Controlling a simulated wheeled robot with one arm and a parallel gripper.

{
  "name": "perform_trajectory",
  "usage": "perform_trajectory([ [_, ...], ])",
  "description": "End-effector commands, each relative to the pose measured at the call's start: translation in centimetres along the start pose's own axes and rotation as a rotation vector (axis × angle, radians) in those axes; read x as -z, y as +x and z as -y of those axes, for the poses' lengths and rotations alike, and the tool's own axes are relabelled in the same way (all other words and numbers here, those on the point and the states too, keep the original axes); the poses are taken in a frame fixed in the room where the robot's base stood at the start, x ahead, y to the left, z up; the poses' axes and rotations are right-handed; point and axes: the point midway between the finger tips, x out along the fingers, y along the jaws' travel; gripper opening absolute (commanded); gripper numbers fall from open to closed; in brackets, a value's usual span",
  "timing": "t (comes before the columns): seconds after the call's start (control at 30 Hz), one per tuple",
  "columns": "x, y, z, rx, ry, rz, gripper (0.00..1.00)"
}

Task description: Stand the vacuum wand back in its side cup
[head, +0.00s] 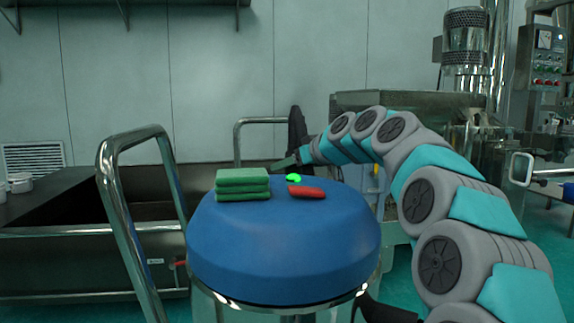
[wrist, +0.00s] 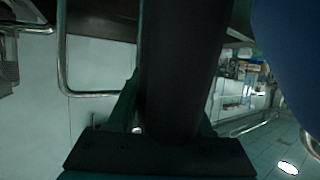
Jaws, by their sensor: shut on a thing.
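The vacuum wand shows in the wrist view as a thick dark tube (wrist: 182,65) running up from between my fingers. My gripper (wrist: 165,118) is shut on it. In the head view my gripper (head: 290,160) is at the far side of the blue domed lid (head: 285,245), and a dark upright piece of the wand (head: 297,128) shows just above it. The wand's lower part is hidden behind the lid and my gripper. I cannot make out the side cup in either view.
Folded green cloths (head: 242,184), a red object (head: 306,192) and a bright green disc (head: 293,178) lie on the lid. A metal handrail (head: 125,220) stands at left, with a dark bench (head: 60,240) behind. Metal machinery (head: 440,105) stands behind my arm at right.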

Motion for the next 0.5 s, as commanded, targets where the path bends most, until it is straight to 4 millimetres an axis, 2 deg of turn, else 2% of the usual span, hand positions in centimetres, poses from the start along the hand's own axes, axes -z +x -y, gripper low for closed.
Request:
perform_trajectory([
  [0.5, -0.28, 0.08, 0.03, 0.000, 0.000, -0.001, 0.00],
])
